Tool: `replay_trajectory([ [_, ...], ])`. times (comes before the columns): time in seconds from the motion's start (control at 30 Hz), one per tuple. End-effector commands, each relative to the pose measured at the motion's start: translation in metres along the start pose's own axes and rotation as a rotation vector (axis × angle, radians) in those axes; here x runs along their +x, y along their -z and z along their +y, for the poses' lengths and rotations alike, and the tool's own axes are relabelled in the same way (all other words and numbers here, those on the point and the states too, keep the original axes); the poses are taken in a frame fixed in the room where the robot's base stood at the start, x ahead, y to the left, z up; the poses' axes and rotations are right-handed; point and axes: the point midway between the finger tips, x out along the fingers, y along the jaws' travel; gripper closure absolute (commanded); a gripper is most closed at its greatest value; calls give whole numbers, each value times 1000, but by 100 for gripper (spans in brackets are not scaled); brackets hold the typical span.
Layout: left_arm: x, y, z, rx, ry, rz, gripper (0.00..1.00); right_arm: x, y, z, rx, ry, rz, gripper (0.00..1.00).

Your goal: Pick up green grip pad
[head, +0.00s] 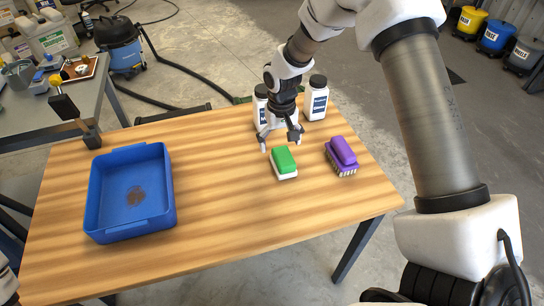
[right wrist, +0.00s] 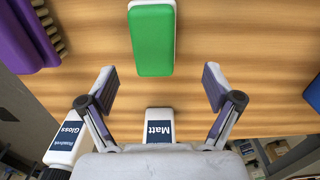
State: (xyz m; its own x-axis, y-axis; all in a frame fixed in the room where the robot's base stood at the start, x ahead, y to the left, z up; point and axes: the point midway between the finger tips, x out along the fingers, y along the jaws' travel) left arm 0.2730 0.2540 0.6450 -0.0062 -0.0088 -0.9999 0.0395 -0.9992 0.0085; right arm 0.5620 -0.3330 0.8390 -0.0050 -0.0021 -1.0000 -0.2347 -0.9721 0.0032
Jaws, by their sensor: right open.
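The green grip pad (head: 283,160) lies on the wooden table, a green block on a white base, right of the table's middle. My right gripper (head: 280,142) is above the table, just behind the pad in the head view, with its fingers pointing down. In the right wrist view the pad (right wrist: 152,40) lies beyond the two spread fingertips (right wrist: 160,78), roughly centred between them. Nothing is between the fingers, and the gripper is open and apart from the pad. My left gripper is not in view.
A purple brush (head: 342,155) lies right of the pad. White bottles stand behind the gripper, one at its right (head: 315,100). A blue bin (head: 130,195) sits on the table's left side. Bare wood (head: 220,170) lies between bin and pad.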

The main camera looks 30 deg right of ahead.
Motion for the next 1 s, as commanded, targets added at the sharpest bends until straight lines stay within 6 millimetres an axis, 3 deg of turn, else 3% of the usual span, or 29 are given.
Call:
replay_trajectory([
  [0.4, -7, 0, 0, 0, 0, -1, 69, 66, -5, 5, 0, -1, -5, 10],
  [0.67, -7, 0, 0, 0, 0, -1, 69, 72, -4, 4, -1, 0, -2, 10],
  [0.83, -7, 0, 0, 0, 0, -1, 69, 72, -4, 4, -1, 0, -2, 67],
  [0.87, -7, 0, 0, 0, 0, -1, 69, 72, -4, 4, -1, 0, -2, 74],
  [1.0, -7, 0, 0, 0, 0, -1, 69, 72, -4, 4, -1, 0, -2, 75],
])
